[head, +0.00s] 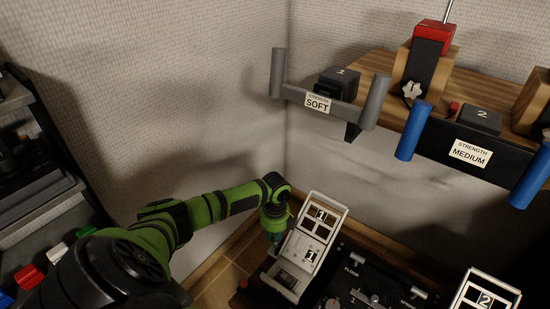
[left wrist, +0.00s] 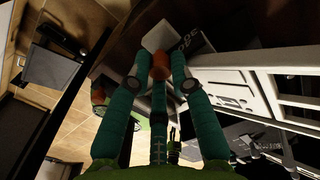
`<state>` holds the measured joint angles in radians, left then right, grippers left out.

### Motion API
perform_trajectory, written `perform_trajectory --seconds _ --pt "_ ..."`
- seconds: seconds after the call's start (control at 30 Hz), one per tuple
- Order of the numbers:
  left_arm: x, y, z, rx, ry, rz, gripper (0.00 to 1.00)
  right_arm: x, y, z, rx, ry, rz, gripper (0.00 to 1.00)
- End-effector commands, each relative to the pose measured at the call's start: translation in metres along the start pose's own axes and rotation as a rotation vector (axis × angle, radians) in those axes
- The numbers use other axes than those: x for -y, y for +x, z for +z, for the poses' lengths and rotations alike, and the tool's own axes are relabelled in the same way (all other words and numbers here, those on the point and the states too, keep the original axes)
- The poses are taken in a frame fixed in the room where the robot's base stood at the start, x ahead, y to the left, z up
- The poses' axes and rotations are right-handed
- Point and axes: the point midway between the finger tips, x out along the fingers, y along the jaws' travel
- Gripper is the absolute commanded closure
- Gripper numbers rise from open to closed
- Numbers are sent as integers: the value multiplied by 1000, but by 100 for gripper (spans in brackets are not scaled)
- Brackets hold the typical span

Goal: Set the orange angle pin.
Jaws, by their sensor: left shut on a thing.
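My left gripper (head: 273,246) reaches down at the left edge of the white frame marked 1 (head: 318,232). A pale square block (left wrist: 160,37) lies just beyond the fingertips. In the head view the pin is hidden by the gripper and the frame. I cannot tell whether the pin sits in a hole. My right gripper is not in view.
A second white frame marked 2 (head: 486,292) stands at the lower right. A black panel (head: 372,282) with small knobs lies between the frames. Grey SOFT handles (head: 374,101) and blue MEDIUM handles (head: 413,130) are on the wooden shelf above. A dark rack stands at the left.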

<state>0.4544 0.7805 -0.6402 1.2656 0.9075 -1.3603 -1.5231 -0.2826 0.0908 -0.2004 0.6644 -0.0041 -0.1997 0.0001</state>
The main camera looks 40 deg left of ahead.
Motion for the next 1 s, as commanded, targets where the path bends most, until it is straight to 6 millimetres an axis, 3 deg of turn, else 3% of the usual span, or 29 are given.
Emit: perform_trajectory --seconds 0.1,0.23,0.27,0.3,0.53,0.73,1.0 --pt "4 -4 0 -3 0 -10 100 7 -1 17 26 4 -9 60" --pt "5 -5 0 -2 -1 -13 100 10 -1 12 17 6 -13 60" --pt "5 -5 0 -2 -1 -14 70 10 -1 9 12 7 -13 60" --pt "5 -5 0 -2 -1 -14 54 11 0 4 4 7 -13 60" --pt "4 -4 1 -1 -1 -10 54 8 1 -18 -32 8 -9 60" --pt "4 -9 1 0 0 -11 54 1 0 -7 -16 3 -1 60" --pt "4 -59 2 2 1 -14 54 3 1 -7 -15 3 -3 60"
